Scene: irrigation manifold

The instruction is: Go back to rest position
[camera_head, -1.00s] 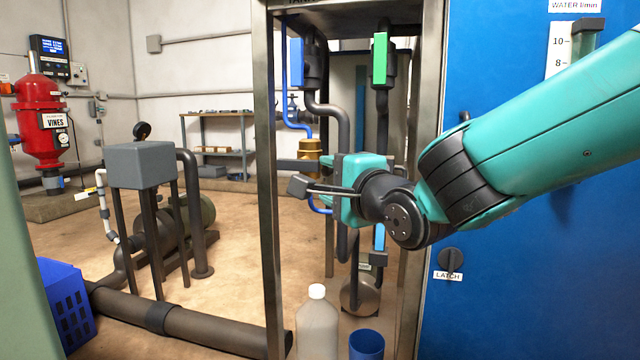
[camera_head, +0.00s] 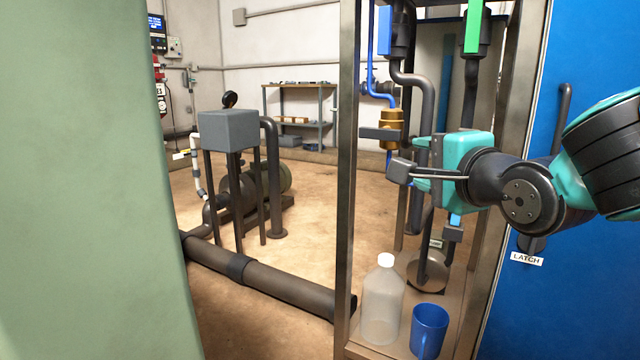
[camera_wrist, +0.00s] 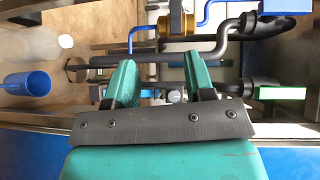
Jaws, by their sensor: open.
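My gripper (camera_head: 384,153) is at the open front of the metal-framed cabinet (camera_head: 349,200), on the right side of the body camera view. Its two fingers are apart with nothing between them. In the wrist view the gripper (camera_wrist: 162,72) shows two spread teal fingers with pipes beyond them. My teal arm reaches in from the right edge, in front of the blue panel.
A clear white-capped bottle (camera_head: 382,303) and a blue cup (camera_head: 429,329) stand low in the cabinet. Pipes with a blue handle (camera_head: 385,30) and a green handle (camera_head: 474,26) hang above. A pale green surface (camera_head: 80,180) fills the left. Floor beyond is partly open.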

